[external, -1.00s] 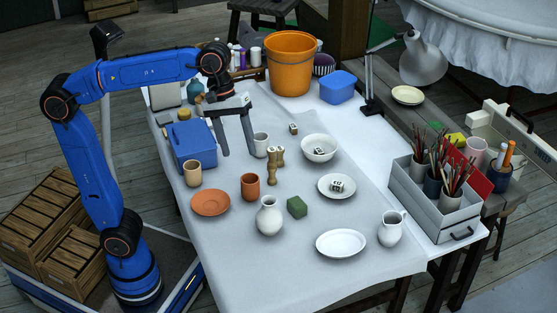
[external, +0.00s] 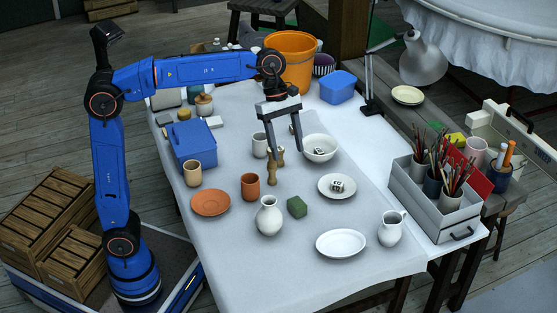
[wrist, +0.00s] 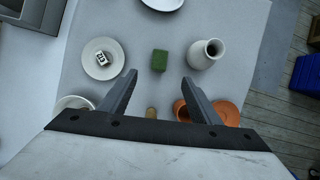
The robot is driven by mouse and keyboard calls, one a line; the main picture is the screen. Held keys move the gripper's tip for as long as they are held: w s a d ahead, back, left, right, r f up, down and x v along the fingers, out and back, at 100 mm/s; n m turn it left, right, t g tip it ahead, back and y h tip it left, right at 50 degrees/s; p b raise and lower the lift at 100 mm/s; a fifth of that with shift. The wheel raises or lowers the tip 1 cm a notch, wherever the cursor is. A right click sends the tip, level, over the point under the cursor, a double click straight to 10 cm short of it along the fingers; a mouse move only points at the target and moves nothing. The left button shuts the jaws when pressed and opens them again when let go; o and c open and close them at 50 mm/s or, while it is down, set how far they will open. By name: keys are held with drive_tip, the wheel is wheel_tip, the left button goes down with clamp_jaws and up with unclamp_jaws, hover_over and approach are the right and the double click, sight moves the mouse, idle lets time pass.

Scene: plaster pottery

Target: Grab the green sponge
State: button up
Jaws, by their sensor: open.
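The green sponge (external: 297,207) is a small block lying on the white-covered table, just right of the white vase (external: 268,216). In the wrist view the sponge (wrist: 159,61) lies beyond the fingertips, roughly centred between them. My gripper (external: 284,156) is open and empty, above the table and behind the sponge in the external view. Its two fingers (wrist: 158,80) show wide apart in the wrist view. The sponge is fully visible in both views.
A white plate with a lettered cube (external: 325,187), an oval plate (external: 341,243) and a pitcher (external: 391,229) stand right of the sponge. A terracotta cup (external: 250,187) and saucer (external: 211,202) are left. Wooden pieces (external: 273,174) stand below my gripper. Bare cloth lies in front of the sponge.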

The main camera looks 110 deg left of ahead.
sight(297, 202)
drive_tip(key=x, duration=1.9)
drive_tip(key=shift+s+a+f, duration=0.2)
drive_tip(key=shift+s+a, duration=0.05)
drive_tip(key=shift+c, duration=0.3)
drive_tip(key=c, duration=1)
